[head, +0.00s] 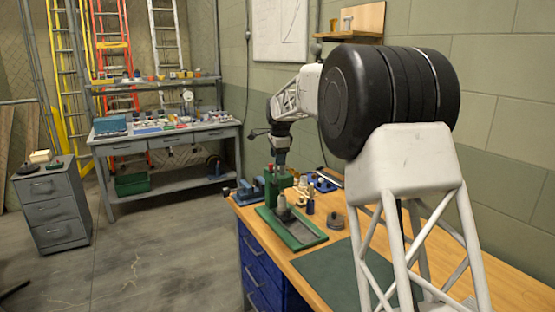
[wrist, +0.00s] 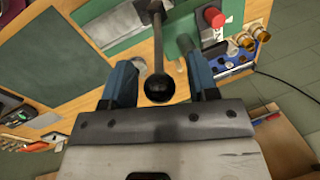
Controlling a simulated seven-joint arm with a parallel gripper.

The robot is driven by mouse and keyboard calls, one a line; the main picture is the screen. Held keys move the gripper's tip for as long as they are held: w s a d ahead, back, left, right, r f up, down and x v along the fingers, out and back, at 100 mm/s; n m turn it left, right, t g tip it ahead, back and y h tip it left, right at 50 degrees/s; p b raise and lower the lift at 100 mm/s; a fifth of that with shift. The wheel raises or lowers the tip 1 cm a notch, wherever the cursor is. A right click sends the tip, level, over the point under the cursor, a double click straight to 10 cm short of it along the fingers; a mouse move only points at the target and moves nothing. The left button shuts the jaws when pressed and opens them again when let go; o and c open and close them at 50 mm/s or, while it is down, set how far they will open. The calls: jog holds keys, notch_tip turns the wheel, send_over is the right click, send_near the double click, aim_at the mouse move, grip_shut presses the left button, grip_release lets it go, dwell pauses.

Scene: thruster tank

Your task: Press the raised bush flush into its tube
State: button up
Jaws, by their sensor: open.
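A green press (head: 278,185) stands on the wooden bench, with a long green base. A grey upright cylinder (head: 283,206) stands on this base, apparently the tube. The bush is too small to tell apart from it. My gripper (head: 281,158) is over the press, pointing down. In the wrist view, my gripper (wrist: 160,62) has its two blue fingers apart. A lever with a black ball knob (wrist: 158,88) reaches in between them. The knob shows a gap on both sides and is not clamped.
A red cap (wrist: 213,17) and brass cylinders (wrist: 250,36) are close by at the upper right of the wrist view. A blue vise-like tool (head: 250,192) is left of the press. A dark green mat (head: 335,272) lies clear on the bench.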

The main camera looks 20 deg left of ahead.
jog(key=shift+f, duration=0.5)
grip_shut()
